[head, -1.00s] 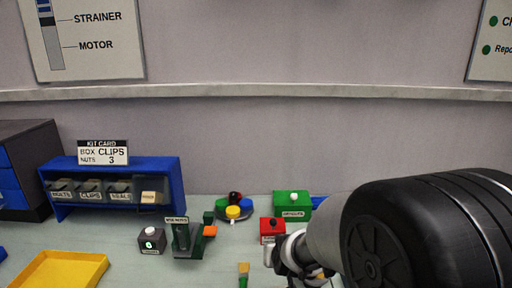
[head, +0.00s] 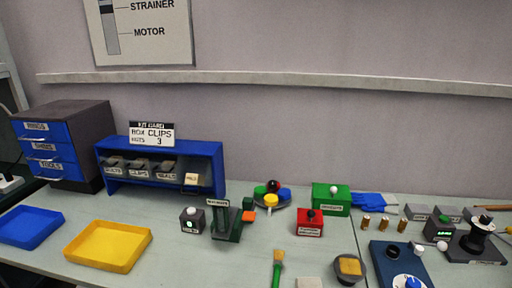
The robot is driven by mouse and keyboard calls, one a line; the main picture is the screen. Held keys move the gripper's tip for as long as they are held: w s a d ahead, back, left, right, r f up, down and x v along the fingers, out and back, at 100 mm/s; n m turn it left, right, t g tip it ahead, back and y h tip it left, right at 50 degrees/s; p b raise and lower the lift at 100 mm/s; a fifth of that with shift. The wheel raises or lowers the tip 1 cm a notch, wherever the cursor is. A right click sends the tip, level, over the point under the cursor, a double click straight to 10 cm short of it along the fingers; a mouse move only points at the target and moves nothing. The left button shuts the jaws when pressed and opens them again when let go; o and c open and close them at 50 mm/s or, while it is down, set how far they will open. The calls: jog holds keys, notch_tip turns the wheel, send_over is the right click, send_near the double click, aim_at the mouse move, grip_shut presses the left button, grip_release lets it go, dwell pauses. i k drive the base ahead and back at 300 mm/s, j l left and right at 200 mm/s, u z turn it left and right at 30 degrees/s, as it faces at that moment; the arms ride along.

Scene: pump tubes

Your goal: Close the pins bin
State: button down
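A blue rack (head: 206,149) stands at the back left with a row of small grey label-fronted bins. The labels on the left three seem to read BOLTS, CLIPS (head: 138,173) and SEALS (head: 166,175). The rightmost bin (head: 191,179) has a pale tan front whose small label I cannot read for sure; it may be the pins bin. Its front sits a little lower and nearer than the others, but I cannot tell how far it is pulled out. My gripper is not in view.
A kit card (head: 152,133) stands on the rack. A yellow tray (head: 108,246) and a blue tray (head: 30,227) lie in front. A grey box (head: 192,220) and a green stand (head: 226,221) stand right of the yellow tray. A dark drawer cabinet (head: 84,128) is at left.

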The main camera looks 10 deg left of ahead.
aim_at(195, 178)
jog(key=k+j+u, duration=0.1)
jog(key=j, duration=0.25)
jog(key=k+j+u, duration=0.15)
jog(key=j, duration=0.2)
jog(key=k+j+u, duration=0.1)
jog(key=j, duration=0.25)
jog(key=j+u, duration=0.15)
jog(key=j, duration=0.2)
jog(key=i+l+u, duration=0.1)
jog(key=i, duration=0.95)
